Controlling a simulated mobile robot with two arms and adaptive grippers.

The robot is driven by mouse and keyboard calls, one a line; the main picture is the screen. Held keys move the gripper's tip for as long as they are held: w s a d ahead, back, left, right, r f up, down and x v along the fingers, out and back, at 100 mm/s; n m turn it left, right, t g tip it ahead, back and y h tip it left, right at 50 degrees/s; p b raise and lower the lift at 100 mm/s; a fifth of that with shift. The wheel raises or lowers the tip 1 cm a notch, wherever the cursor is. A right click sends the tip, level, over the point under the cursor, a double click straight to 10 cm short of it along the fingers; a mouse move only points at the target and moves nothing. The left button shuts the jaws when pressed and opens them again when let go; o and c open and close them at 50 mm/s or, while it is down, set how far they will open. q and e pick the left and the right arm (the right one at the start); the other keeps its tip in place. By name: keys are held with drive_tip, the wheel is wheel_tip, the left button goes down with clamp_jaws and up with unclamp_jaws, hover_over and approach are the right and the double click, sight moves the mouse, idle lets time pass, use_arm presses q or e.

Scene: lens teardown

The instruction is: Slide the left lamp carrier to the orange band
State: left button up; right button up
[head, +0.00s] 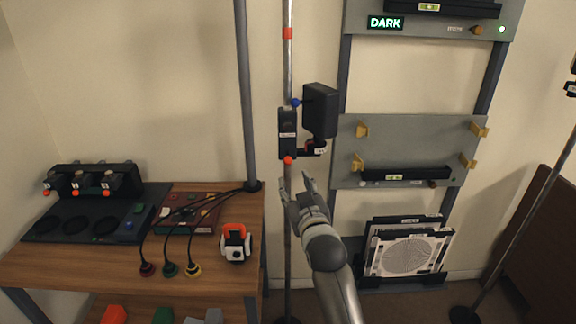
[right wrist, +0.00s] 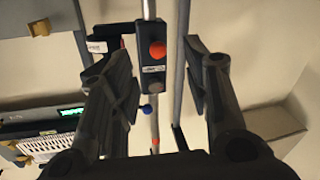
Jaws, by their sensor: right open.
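The left lamp carrier (head: 287,133) is a dark block on an upright metal pole, with a black lamp box (head: 320,110) on its right side. An orange knob (head: 288,160) is at its lower end and a blue knob (head: 296,102) near its top. The orange band (head: 287,33) is on the same pole, well above the carrier. My right gripper (head: 297,184) is open, just below the carrier. In the right wrist view, the carrier (right wrist: 151,72) shows between and beyond the open fingers, with nothing gripped. My left gripper is out of view.
A grey wall rack (head: 350,150) with yellow clips stands close right of the pole. A wooden bench (head: 75,265) with a black lens unit, cables and an orange-white device is at left. A second pole (head: 525,205) stands at far right.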

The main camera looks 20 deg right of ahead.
sight(289, 163)
drive_tip(key=w, duration=0.3)
drive_tip(key=w+p, duration=0.1)
drive_tip(key=w, duration=0.3)
drive_tip(key=w+d+r, duration=0.1)
drive_tip(key=w, duration=0.2)
drive_tip(key=shift+w+r+p, duration=0.1)
drive_tip(key=shift+w+p, duration=0.2)
drive_tip(key=shift+c, duration=0.4)
clamp_jaws()
